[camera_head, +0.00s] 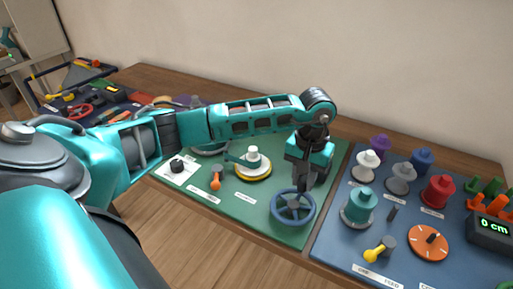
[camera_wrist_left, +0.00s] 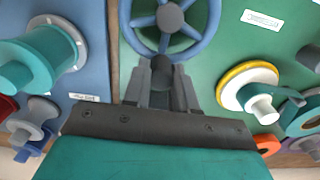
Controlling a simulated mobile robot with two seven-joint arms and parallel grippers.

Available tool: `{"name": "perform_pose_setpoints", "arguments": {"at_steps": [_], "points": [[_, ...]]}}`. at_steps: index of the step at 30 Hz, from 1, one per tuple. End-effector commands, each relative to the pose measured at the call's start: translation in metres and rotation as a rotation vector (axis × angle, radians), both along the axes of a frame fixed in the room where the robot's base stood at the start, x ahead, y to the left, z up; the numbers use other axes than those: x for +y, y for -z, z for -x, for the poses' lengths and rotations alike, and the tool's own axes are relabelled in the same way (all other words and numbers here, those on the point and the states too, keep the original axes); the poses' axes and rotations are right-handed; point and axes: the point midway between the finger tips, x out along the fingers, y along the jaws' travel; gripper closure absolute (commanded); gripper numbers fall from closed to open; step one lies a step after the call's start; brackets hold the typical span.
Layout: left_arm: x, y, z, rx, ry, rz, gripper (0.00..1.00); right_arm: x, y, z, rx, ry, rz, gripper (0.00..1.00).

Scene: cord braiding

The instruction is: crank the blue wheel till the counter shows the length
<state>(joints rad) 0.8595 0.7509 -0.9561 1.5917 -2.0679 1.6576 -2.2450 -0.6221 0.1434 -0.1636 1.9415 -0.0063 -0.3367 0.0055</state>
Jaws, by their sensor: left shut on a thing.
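The blue wheel (camera_head: 293,208) is mounted at the front right of the green board (camera_head: 262,217); it shows at the top of the left wrist view (camera_wrist_left: 171,18). My left gripper (camera_head: 303,188) reaches down to the far side of its rim. In the left wrist view its fingers (camera_wrist_left: 161,84) are shut on the wheel's dark crank knob (camera_wrist_left: 161,70), which they partly hide. The counter (camera_head: 492,228), a dark box on the blue board's right edge, reads "0 cm". My right gripper is not in view.
The blue board (camera_head: 333,249) holds several spools, a teal reel (camera_head: 359,207), a yellow-knobbed lever (camera_head: 379,249) and an orange dial (camera_head: 428,243). A yellow-rimmed spool (camera_head: 252,168) and an orange lever (camera_head: 216,178) are left of the wheel. Bare floor lies in front.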

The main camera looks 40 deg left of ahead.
Motion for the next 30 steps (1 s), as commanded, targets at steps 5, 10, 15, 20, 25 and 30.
{"name": "perform_pose_setpoints", "arguments": {"at_steps": [5, 10, 15, 20, 25, 30], "points": [[-0.025, -0.001, 0.0, -0.009, 0.004, 0.004, 1.0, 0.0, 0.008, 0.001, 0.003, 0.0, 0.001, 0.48], [-0.045, -0.001, 0.011, -0.008, 0.007, 0.006, 1.0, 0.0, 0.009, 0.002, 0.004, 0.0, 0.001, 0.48], [-0.056, -0.001, 0.031, -0.006, 0.006, 0.006, 1.0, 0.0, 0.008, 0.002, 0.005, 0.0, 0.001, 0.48], [-0.059, 0.0, 0.053, -0.003, 0.006, 0.005, 1.0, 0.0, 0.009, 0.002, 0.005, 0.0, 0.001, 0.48], [-0.05, 0.001, 0.074, 0.0, 0.003, 0.004, 1.0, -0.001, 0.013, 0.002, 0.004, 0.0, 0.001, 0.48], [-0.036, 0.002, 0.089, 0.001, 0.002, 0.003, 1.0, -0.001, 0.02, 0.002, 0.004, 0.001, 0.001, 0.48]]}}
